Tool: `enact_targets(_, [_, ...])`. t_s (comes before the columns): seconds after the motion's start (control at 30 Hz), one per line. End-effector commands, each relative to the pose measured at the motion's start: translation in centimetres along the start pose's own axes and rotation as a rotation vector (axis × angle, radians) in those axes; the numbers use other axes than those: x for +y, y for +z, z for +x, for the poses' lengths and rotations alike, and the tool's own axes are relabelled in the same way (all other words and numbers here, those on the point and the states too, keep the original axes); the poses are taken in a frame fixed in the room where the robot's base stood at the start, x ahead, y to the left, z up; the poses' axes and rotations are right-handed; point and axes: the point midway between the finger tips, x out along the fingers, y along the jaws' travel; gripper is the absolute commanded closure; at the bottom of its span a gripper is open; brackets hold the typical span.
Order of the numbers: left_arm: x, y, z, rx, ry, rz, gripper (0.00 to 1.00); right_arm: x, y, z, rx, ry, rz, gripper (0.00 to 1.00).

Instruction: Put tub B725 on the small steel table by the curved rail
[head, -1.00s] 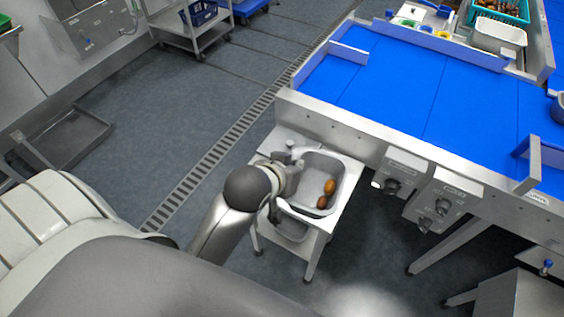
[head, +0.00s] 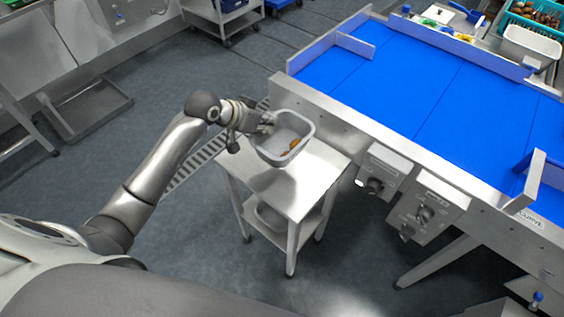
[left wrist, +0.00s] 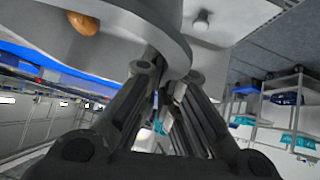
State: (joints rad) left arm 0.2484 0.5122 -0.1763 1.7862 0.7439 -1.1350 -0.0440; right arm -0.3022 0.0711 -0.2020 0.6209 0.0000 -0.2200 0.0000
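A grey tub (head: 265,152) with a few brown dates in it is at the back left part of the small steel table (head: 312,180) in the head view. No tub number is readable. My left gripper (head: 265,122) is at the tub's far left rim. In the left wrist view, the fingers (left wrist: 162,68) close on the wall of the tub (left wrist: 135,12), with one date visible inside. I cannot tell whether the tub's base touches the table top or hangs just above it. My right gripper is not in view.
A blue-belted conveyor (head: 400,85) stands behind and right of the table, with control boxes (head: 425,205) on its side. Another container (head: 270,217) sits on the table's lower shelf. The front of the table top is bare. Floor at left is open.

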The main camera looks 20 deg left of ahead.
Motion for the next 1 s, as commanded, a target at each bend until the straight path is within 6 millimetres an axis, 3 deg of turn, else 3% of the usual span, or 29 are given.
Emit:
enact_targets(0.03, [-1.9, -0.9, 0.0, 0.002, -0.003, 0.004, 1.0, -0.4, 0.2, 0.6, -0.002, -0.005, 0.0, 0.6])
enact_targets(0.2, [-5.7, -3.2, -0.8, 0.002, 0.004, 0.002, 1.0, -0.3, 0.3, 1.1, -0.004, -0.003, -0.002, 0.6])
enact_targets(0.4, [-7.0, -4.2, -1.3, 0.001, 0.006, -0.003, 1.0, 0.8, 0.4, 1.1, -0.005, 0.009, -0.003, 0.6])
enact_targets(0.57, [-4.8, -3.5, -0.4, -0.001, 0.011, -0.003, 1.0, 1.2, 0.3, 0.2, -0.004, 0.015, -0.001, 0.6])
enact_targets(0.83, [1.2, -1.4, 2.4, 0.0, 0.012, -0.007, 1.0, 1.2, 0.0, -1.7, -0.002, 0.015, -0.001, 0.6])
enact_targets(1.0, [3.2, 1.1, 5.0, -0.003, 0.008, -0.008, 1.0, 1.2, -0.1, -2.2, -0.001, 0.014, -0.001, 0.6])
